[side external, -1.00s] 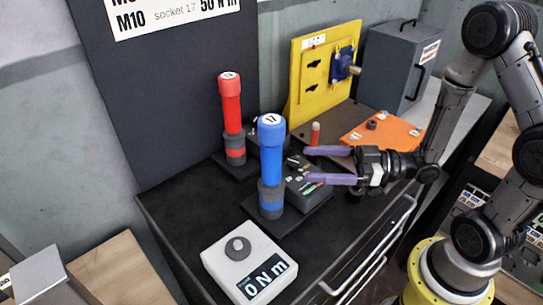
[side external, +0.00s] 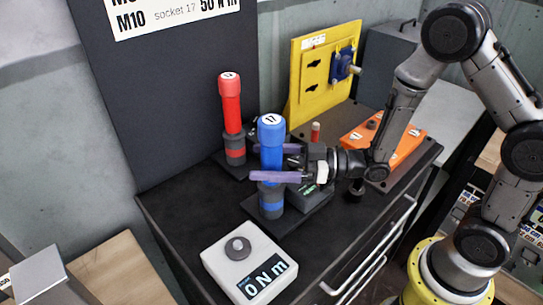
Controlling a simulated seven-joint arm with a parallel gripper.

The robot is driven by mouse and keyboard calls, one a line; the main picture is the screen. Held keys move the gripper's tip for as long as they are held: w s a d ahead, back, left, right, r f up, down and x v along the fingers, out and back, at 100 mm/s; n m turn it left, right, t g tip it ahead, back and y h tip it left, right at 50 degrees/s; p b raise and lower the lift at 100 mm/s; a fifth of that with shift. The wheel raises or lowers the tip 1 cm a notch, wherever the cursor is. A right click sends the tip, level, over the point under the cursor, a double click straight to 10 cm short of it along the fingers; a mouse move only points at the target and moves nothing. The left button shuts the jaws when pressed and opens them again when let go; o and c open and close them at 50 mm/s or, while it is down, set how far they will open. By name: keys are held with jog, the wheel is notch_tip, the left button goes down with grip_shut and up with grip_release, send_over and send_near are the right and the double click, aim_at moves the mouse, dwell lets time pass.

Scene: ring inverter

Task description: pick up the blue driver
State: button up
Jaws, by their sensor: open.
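The blue driver (side external: 271,134) stands upright in a dark holder with blue bands (side external: 271,198), its round top marked 17. My gripper (side external: 268,163) is open, with its purple fingers reaching left at the driver's lower handle. The near finger passes in front of the driver and the far finger is partly hidden behind it. I cannot tell whether either finger touches it.
A red driver (side external: 231,105) stands upright in its own holder behind and to the left. A white box (side external: 228,262) with a 0 N m display sits in front. A yellow panel (side external: 321,89) and an orange plate (side external: 394,153) are behind on the right.

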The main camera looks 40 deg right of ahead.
jog(key=shift+x, duration=1)
grip_shut()
jog(key=shift+r, duration=0.15)
